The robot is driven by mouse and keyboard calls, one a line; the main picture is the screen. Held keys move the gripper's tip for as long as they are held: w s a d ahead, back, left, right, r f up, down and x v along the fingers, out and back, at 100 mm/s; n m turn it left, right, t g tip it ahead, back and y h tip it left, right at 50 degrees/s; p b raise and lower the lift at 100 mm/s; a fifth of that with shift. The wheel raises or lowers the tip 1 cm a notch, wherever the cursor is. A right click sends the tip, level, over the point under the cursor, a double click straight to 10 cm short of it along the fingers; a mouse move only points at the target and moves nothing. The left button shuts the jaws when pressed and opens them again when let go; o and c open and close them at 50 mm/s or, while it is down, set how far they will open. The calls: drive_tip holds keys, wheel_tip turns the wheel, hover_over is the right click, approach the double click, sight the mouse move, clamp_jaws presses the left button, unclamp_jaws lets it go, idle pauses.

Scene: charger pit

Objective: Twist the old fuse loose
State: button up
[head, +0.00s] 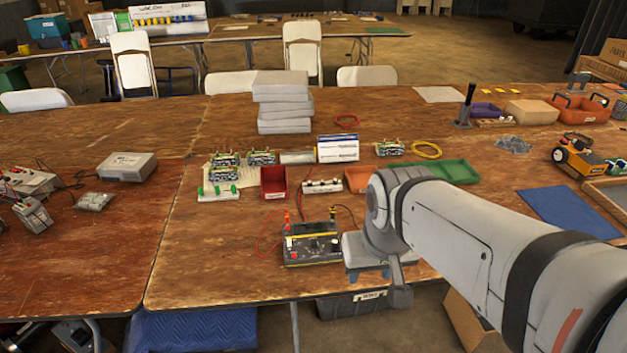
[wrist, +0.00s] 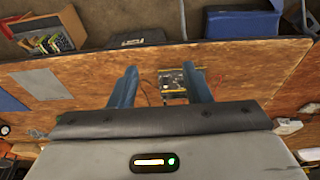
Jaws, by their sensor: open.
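A black device with yellow trim (head: 312,244), with several knobs or terminals on top, sits near the front edge of the wooden table. In the wrist view the device (wrist: 177,82) shows between and beyond my fingers. I cannot make out the old fuse in either view; it may be too small or hidden. My gripper (head: 368,275) is just right of the device in the head view, pointing down, partly hidden by my arm. In the wrist view its blue fingers (wrist: 161,86) stand wide apart with nothing held between them.
A red bin (head: 273,183), a white terminal strip (head: 323,186) and a green tray (head: 450,171) lie behind the device. White stacked boxes (head: 284,103) stand farther back. A blue mat (head: 568,212) lies at right.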

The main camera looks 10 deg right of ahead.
drive_tip(key=w+d+f+m+h+b, duration=0.1)
drive_tip(key=w+f, duration=0.2)
drive_tip(key=w, duration=0.3)
drive_tip(key=w+f+m+b, duration=0.1)
drive_tip(key=w+f, duration=0.2)
drive_tip(key=w, duration=0.3)
drive_tip(key=m+t+b, duration=0.1)
drive_tip(key=b, duration=0.1)
approach(335, 241)
drive_tip(key=f, duration=0.1)
drive_tip(key=x, duration=0.7)
drive_tip(key=shift+w+f+b, duration=0.2)
drive_tip(key=shift+f+b, duration=0.1)
drive_tip(key=shift+b, duration=0.1)
drive_tip(key=shift+c, duration=0.3)
drive_tip(key=c, duration=0.8)
drive_tip(key=o, duration=0.9)
drive_tip(key=shift+c, duration=0.2)
drive_tip(key=v, duration=0.8)
drive_tip(key=shift+s+p, duration=0.2)
drive_tip(key=shift+p, duration=0.15)
